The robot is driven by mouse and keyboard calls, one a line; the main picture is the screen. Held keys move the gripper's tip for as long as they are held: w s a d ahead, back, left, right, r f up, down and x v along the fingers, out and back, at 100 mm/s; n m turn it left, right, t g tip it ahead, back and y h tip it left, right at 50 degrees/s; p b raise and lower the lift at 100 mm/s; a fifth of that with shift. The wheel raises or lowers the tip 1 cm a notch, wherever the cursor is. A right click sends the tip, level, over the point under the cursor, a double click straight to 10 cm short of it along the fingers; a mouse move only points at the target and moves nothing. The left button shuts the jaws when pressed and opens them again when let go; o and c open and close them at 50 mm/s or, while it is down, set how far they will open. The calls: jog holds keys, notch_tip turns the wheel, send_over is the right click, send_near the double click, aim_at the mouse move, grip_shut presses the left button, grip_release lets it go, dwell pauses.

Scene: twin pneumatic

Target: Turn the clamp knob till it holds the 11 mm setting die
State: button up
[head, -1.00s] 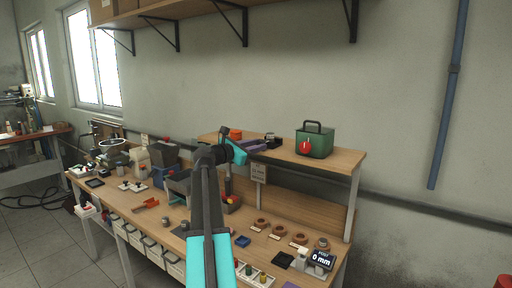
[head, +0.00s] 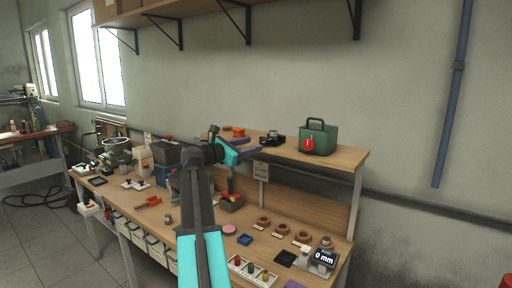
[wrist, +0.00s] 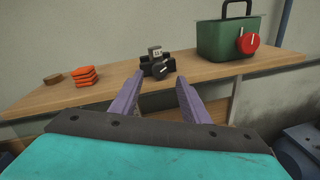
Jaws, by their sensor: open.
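A small black clamp (wrist: 157,66) stands on the raised shelf, and it also shows in the head view (head: 272,138). A grey block with a small dark marking (wrist: 155,52), seemingly the setting die, sits upright in it; I cannot read its size. A dark round part (wrist: 158,69) on the clamp's near side looks like its knob. My gripper (wrist: 158,86) has two purple fingers spread apart with nothing between them. It points at the clamp from the near side, short of it. In the head view my gripper (head: 252,148) is just left of the clamp.
A green box (head: 319,139) with a red knob (head: 308,144) stands right of the clamp. Orange stacked pieces (wrist: 84,76) and a brown disc (wrist: 53,79) lie left. Below, the bench holds several brown rings and a display reading 0 mm (head: 323,258). Bare shelf lies beside the clamp.

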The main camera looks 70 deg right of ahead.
jog(key=b+v, duration=0.1)
jog(key=v, duration=0.7)
jog(key=shift+a, duration=0.2)
jog(key=shift+w, duration=0.15)
